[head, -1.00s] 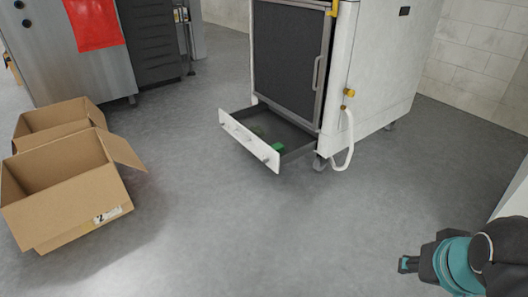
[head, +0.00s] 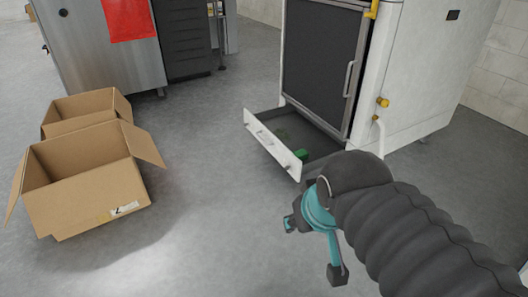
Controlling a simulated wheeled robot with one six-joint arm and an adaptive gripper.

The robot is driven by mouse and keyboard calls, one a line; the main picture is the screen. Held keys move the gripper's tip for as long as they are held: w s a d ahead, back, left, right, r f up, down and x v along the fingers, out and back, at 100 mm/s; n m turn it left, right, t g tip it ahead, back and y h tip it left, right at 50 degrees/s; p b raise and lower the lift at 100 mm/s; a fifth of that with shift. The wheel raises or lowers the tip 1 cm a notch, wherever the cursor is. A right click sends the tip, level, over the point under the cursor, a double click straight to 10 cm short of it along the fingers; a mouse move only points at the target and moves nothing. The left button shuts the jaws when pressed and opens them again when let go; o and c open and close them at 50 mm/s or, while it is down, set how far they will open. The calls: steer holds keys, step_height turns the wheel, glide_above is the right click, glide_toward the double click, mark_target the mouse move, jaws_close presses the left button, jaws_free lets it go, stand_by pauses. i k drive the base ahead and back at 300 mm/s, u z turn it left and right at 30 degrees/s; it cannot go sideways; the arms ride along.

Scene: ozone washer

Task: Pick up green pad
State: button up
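The green pad (head: 301,154) is a small green block. It lies inside the open bottom drawer (head: 270,142) of the white washer cabinet, near the drawer's right front corner. My gripper (head: 314,248) is in front of the drawer in the picture, below and a little right of the pad. Its two dark and teal fingers are spread apart, with nothing seen between them. It is apart from the pad. My dark ribbed arm comes in from the lower right and covers the floor there.
The white washer cabinet (head: 420,85) stands behind the drawer, with a yellow valve and pipe on its side. Two open cardboard boxes (head: 90,195) stand on the left. A steel machine (head: 95,55) stands at the back left. The floor between the boxes and drawer is clear.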

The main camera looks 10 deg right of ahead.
mark_target(301, 154)
steer(key=u, duration=0.1)
steer(key=i, duration=0.65)
steer(key=z, duration=0.65)
steer(key=i, duration=0.6)
steer(key=z, duration=0.65)
